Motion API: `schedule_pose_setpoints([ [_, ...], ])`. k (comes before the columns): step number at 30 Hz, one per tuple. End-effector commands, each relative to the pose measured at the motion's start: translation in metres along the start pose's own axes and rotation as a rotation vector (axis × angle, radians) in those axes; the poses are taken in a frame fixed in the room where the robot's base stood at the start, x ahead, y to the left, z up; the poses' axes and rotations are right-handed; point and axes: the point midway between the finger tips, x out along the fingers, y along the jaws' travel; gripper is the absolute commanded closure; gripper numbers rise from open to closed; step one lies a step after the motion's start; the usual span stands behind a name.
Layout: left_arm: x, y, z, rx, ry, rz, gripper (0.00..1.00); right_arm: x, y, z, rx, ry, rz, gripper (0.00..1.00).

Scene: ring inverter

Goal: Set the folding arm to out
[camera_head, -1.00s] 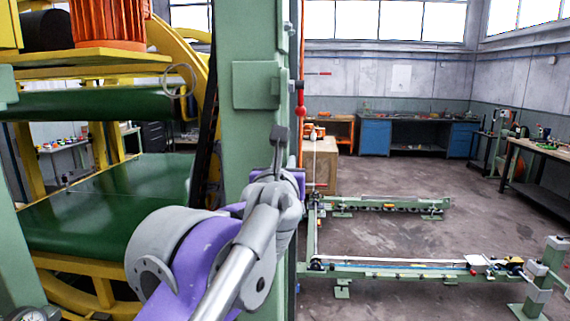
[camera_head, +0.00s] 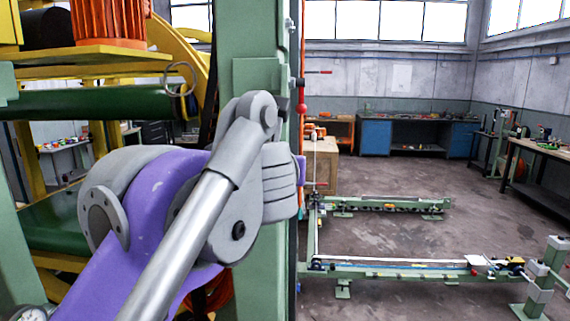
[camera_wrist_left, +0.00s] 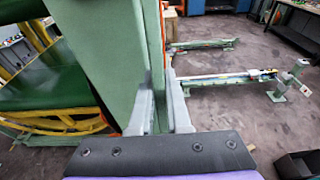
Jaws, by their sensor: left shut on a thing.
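A tall green post (camera_head: 258,40) stands upright in the middle of the head view, and it also shows in the wrist view (camera_wrist_left: 105,50). My left gripper (camera_wrist_left: 163,112) is at the post's right edge in the wrist view. Its two grey fingers are shut on a narrow green part there. Whether this part is the folding arm cannot be told, as the fingers and the post hide most of it. In the head view my own arm covers the left gripper. My right gripper is in neither view.
A green roller (camera_head: 85,103) in a yellow frame is left of the post. A red knob (camera_head: 301,100) sits at the post's right side. Low green rails (camera_head: 400,272) stand on the floor to the right. A blue cabinet (camera_head: 375,137) is at the back. Open floor lies between.

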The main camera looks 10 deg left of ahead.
Motion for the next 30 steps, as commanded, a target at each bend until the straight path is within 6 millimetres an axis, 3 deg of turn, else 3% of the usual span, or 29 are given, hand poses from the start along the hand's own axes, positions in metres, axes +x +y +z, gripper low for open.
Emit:
schedule_pose_setpoints([
  [15, -0.044, -0.001, 0.013, -0.001, 0.304, -0.001, 1.00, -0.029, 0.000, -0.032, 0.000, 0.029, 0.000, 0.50],
  [30, -0.054, 0.000, 0.013, 0.000, 0.394, -0.001, 1.00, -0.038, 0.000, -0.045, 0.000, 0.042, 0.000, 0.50],
])
